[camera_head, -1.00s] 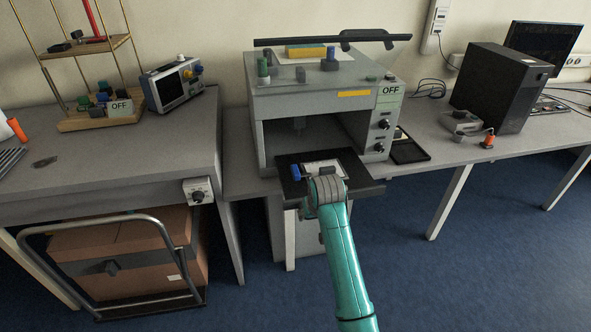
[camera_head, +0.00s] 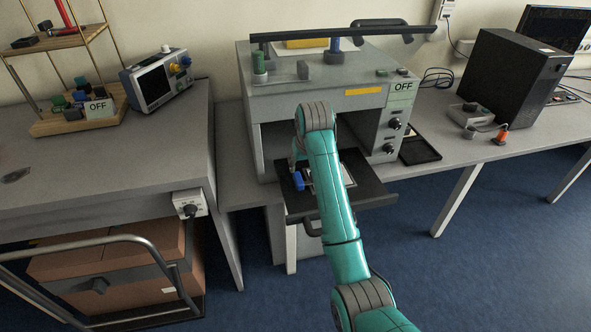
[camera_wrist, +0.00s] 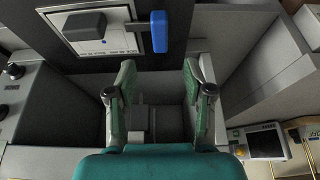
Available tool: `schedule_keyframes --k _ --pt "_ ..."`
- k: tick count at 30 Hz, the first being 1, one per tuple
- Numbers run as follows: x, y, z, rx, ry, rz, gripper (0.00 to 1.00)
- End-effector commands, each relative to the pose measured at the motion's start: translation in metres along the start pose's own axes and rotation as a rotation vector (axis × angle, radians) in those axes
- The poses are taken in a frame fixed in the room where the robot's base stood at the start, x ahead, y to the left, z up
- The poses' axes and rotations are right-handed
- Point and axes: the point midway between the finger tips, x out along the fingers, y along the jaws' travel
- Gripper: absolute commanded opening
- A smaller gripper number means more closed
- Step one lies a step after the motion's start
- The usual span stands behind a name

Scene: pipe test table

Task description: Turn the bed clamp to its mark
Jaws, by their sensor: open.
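The bed clamp has a blue handle (camera_head: 298,181), upright in the wrist view (camera_wrist: 159,32), on a dark arm beside a dark block (camera_wrist: 85,25). The block sits over a white plate (camera_wrist: 75,43) on the pulled-out black tray (camera_head: 370,190). I cannot make out the clamp's mark for certain. My gripper (camera_wrist: 160,64) is open and empty, its two green fingers spread apart. In the wrist view the blue handle lies just beyond the fingertips, in line with the gap and not between them.
A tower PC (camera_head: 510,80) stands right, a scope (camera_head: 158,82) left. A cart with boxes (camera_head: 110,265) stands under the left table. Blue floor in front is clear.

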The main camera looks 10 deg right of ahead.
Motion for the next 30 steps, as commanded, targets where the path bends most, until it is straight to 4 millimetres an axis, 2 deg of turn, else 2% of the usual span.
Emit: schedule_keyframes --k 5,15,21,30 --pt "0.012 0.0 0.0 0.0 -0.004 0.0 0.52" --pt "0.07 0.0 0.0 0.0 -0.004 0.0 0.52" --pt "0.096 0.0 0.0 0.0 -0.003 0.0 0.52" --pt "0.108 0.0 0.0 0.0 -0.001 0.0 0.52"
